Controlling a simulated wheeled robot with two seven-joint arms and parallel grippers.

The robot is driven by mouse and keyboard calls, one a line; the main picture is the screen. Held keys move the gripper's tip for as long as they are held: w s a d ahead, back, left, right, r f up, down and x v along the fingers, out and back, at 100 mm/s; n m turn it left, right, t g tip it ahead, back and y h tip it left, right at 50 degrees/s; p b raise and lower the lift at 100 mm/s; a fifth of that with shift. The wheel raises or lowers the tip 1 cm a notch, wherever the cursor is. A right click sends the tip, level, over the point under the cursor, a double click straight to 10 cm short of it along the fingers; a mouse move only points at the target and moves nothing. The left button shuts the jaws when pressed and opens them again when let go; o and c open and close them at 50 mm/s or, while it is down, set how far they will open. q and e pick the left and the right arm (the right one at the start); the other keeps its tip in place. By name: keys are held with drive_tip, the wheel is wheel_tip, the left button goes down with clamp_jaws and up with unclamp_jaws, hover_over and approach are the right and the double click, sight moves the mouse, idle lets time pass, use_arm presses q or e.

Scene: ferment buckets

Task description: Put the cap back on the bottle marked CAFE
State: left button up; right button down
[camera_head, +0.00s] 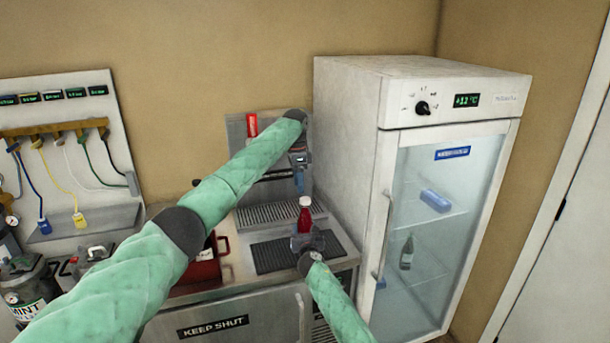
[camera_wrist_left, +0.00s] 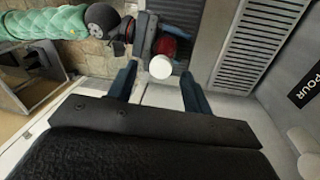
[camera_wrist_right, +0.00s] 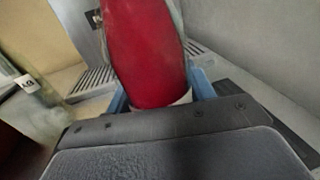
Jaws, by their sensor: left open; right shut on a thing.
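A bottle (camera_head: 305,221) with red contents stands upright over the dark drip mat in the head view. My right gripper (camera_head: 306,238) is shut on it low down. The bottle fills the middle of the right wrist view (camera_wrist_right: 146,55). A round white cap (camera_head: 305,201) sits at the bottle's top; the left wrist view shows this cap (camera_wrist_left: 160,67) as a white disc over the red. My left gripper (camera_head: 299,184) is open just above the bottle, pointing down, and its fingers (camera_wrist_left: 158,85) lie either side of the cap, apart from it. No CAFE marking is readable.
A fridge (camera_head: 350,135) with a glass door stands close on the right. A red box (camera_head: 208,268) sits on the counter to the left. The dark mat (camera_head: 270,258) is otherwise clear. Hoses and a rack (camera_head: 75,170) are at far left.

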use_arm(q)
drive_tip(key=n, duration=0.4)
drive_tip(key=shift+d+r, duration=0.3)
drive_tip(key=shift+r, duration=0.05)
drive_tip(key=n, duration=0.4)
drive_tip(key=shift+s+d+r+t, duration=0.1)
drive_tip(key=shift+d+r+t, duration=0.15)
drive_tip(key=shift+r+t, duration=0.05)
drive_tip(key=n, duration=0.4)
drive_tip(key=shift+d+r, duration=0.25)
drive_tip(key=shift+r, duration=0.05)
drive_tip(key=n, duration=0.4)
drive_tip(key=shift+d+r+t, duration=0.2)
drive_tip(key=shift+t, duration=0.1)
drive_tip(key=n, duration=0.4)
drive_tip(key=shift+d+r+y, duration=0.1)
drive_tip(key=shift+r+y, duration=0.05)
drive_tip(key=shift+y, duration=0.15)
drive_tip(key=n, duration=1.3)
